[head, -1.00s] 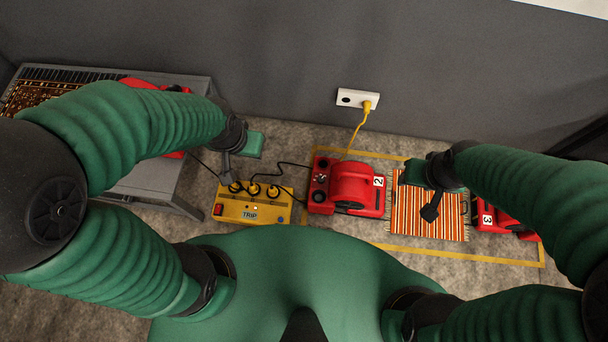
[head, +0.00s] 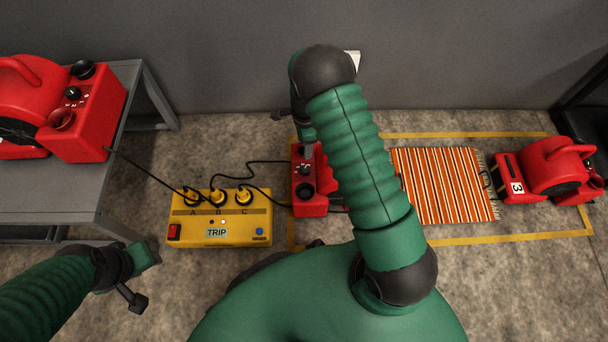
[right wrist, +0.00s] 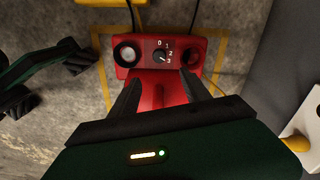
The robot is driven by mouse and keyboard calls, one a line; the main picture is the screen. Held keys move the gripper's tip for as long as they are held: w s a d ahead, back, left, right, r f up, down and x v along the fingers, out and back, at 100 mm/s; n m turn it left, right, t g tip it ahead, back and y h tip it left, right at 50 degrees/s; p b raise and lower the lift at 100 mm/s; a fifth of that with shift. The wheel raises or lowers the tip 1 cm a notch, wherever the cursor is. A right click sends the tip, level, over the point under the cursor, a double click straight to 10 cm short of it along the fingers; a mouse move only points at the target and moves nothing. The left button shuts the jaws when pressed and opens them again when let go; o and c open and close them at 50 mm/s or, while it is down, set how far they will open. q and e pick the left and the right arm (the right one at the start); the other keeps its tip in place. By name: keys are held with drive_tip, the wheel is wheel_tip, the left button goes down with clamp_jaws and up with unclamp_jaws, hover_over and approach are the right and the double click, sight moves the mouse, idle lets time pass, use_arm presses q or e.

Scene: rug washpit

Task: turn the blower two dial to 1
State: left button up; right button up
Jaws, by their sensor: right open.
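Blower two (head: 309,197) is a red blower on the floor, mostly hidden behind my right arm in the head view. In the right wrist view its red panel (right wrist: 183,64) faces the camera, with a dark dial (right wrist: 160,57) in the middle marked 0, 1, 2 and 3. The dial's small pale mark seems to lie toward the 3, but it is too small to be sure. My right gripper (right wrist: 162,88) is open, its two fingers apart over the blower, short of the dial and not touching it. My left gripper (head: 138,278) hangs at the lower left, away from the blower.
A yellow power box (head: 217,236) with several plugs and cables stands left of blower two. A striped rug (head: 440,185) and blower three (head: 555,170) lie to the right. Another red blower (head: 95,115) sits on a grey table (head: 125,95). A wall socket stands behind.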

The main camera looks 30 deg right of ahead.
wheel_tip(320, 180, down, 16)
drive_tip(key=b, duration=0.9)
clamp_jaws()
